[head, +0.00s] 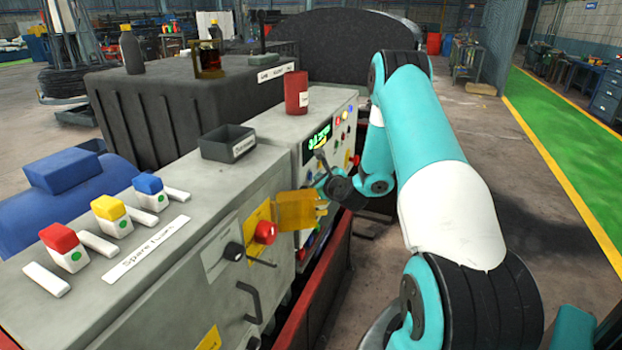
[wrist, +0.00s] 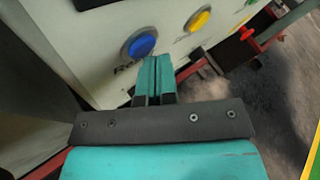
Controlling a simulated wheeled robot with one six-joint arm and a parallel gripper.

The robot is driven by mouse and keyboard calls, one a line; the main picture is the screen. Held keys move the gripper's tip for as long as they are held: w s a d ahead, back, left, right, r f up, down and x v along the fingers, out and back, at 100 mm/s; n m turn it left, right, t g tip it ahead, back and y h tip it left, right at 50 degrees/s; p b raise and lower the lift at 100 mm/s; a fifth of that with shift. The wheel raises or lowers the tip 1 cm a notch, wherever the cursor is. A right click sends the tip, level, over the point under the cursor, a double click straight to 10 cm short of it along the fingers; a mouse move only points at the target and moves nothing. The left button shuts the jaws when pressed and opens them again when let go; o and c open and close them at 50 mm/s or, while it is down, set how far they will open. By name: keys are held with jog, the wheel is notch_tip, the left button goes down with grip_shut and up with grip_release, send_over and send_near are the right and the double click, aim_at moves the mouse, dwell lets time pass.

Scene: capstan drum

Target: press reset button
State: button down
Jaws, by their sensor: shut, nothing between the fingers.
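The reset button (wrist: 141,45) is a round blue button on the pale panel (wrist: 95,40) in the wrist view. The lettering beneath it begins with "Re", and the fingers hide the rest. My gripper (wrist: 154,65) is shut and empty, its teal fingers side by side. The fingertips appear just below and right of the blue button, overlapping its label. I cannot tell whether they touch the panel. In the head view the arm reaches down to the front of the grey console (head: 215,190), and the fingers are hard to make out there.
A yellow button (wrist: 199,20) and a red one (wrist: 245,33) lie right of the blue button. In the head view, an orange see-through cover (head: 297,212) and red knob (head: 265,232) stick out near my wrist. Open floor (head: 530,210) lies to the right.

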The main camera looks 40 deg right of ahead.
jog(key=shift+s+d+b, duration=0.2)
jog(key=shift+s+b, duration=0.1)
jog(key=shift+s, duration=0.2)
jog(key=s+b, duration=0.1)
jog(key=s+d+b, duration=0.1)
jog(key=s, duration=0.1)
jog(key=s+d+b, duration=0.1)
jog(key=b, duration=0.1)
jog(key=shift+s, duration=0.35)
jog(key=shift+a, duration=0.15)
dwell(0.6)
